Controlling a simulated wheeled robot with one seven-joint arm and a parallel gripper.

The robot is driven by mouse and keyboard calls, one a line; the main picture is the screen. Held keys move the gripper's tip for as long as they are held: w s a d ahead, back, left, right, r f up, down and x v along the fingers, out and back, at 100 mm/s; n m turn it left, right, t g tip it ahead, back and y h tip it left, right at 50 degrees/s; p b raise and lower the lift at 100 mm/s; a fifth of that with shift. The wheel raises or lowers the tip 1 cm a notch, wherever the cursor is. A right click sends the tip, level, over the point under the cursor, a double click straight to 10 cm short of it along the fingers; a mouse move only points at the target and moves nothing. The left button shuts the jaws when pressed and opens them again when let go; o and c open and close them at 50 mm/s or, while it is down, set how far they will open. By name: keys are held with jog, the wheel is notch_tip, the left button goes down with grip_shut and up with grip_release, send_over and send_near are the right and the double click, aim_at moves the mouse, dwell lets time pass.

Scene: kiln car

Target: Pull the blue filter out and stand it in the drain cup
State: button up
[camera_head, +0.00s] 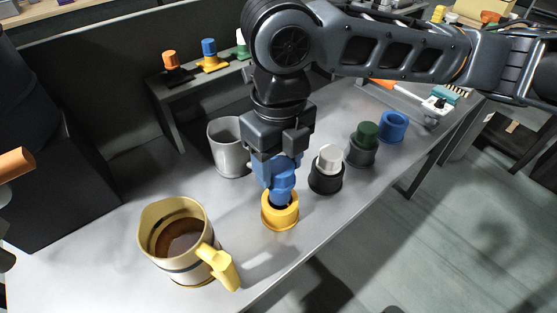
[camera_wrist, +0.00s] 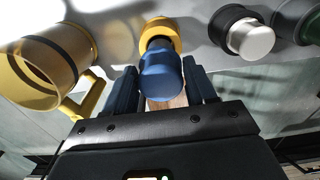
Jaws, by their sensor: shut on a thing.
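The blue filter (camera_head: 283,182) is upright between the fingers of my gripper (camera_head: 277,165), which is shut on it. In the wrist view the blue filter (camera_wrist: 160,78) sits between the two dark fingers. Its darker lower part reaches into the opening of a yellow holder (camera_head: 280,217). The yellow holder also shows in the wrist view (camera_wrist: 160,27). How deep the filter sits is hard to tell. A grey cup (camera_head: 226,150), apparently empty, stands behind and left of my gripper; no label marks it as the drain cup.
A yellow jug (camera_head: 163,220) with brown liquid stands front left, its handle near the yellow holder. A rear shelf holds coloured pieces.

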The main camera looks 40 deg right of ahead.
jog(key=shift+f+b, duration=2.3)
jog(key=shift+f, duration=0.45)
dwell(0.9)
jog(key=o, duration=1.4)
jog(key=shift+r, duration=0.15)
jog(key=shift+r+p, duration=3.1)
jog(key=shift+r, duration=0.75)
jog(key=shift+r, duration=3.9)
